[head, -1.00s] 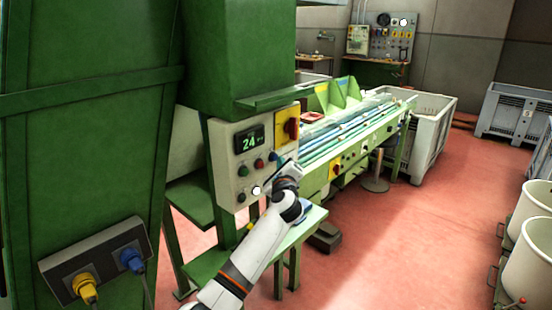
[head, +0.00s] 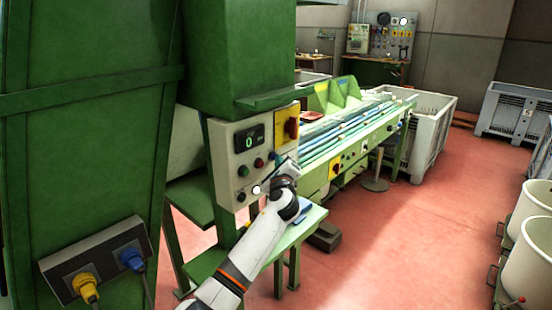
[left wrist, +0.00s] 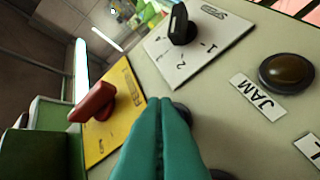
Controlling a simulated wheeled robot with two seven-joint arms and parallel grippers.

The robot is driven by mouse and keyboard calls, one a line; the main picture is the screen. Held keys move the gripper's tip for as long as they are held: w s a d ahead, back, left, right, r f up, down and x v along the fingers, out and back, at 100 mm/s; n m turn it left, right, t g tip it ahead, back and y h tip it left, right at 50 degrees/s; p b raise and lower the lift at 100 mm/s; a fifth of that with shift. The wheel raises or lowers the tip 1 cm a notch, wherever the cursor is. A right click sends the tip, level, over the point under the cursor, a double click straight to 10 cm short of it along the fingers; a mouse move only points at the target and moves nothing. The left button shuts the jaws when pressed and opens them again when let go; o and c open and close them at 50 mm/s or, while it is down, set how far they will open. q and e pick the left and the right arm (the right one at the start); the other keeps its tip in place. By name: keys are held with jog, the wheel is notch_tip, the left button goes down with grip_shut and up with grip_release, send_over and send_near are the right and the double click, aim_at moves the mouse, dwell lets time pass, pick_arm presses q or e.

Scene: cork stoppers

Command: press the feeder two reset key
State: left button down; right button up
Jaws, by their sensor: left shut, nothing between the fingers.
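The pale control panel (head: 225,165) on the green machine carries a display (head: 249,141) reading 0, plus several round keys and lamps. My left gripper (head: 284,172) is at the panel's lower right. In the left wrist view its teal fingers (left wrist: 163,103) are shut together, with nothing between them. Their tips are at a dark round key (left wrist: 181,110), which they partly hide; I cannot tell whether they touch it. A black selector (left wrist: 181,24) sits on a white plate marked 1 and 2. An amber lamp (left wrist: 287,73) is beside the label JAM. No reset label is readable.
A red handle on a yellow plate (left wrist: 103,105) stands left of the fingers in the wrist view. A green conveyor table (head: 345,135) runs behind the panel. Grey crates (head: 515,110) stand further back.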

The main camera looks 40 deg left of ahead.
pick_arm(q)
jog(key=shift+a, duration=0.15)
dwell(0.4)
jog(key=shift+s+d, duration=0.1)
jog(key=shift+d, duration=0.75)
jog(key=shift+d, duration=0.1)
jog(key=d+p, duration=0.1)
jog(key=d, duration=0.3)
jog(key=shift+s+d, duration=0.15)
jog(key=shift+d, duration=0.25)
